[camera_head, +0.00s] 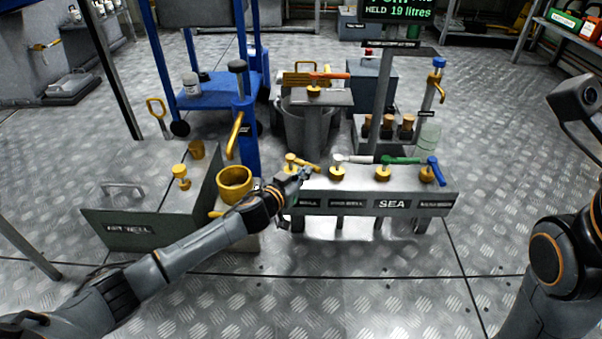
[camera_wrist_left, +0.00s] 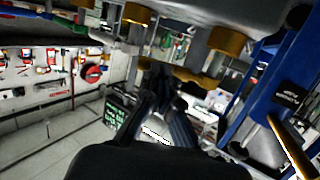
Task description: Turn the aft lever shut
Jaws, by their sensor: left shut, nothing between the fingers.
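The yellow lever (camera_head: 306,163) at the left end of the grey valve bench (camera_head: 365,182) appears to be the aft one; its label is partly hidden by my left gripper. Its handle points right from a yellow hub and tilts slightly toward me. My left gripper (camera_head: 304,175) is shut and empty, at the front of this handle, close to its tip; I cannot tell whether they touch. In the left wrist view, its dark fingers (camera_wrist_left: 163,92) are together, with blurred yellow parts above. My right arm shows at the right edge, its gripper out of view.
White (camera_head: 356,159), green (camera_head: 402,160) and blue (camera_head: 433,168) levers follow to the right on the bench. A blue post (camera_head: 245,140) rises behind my left arm. Floor before the bench is clear.

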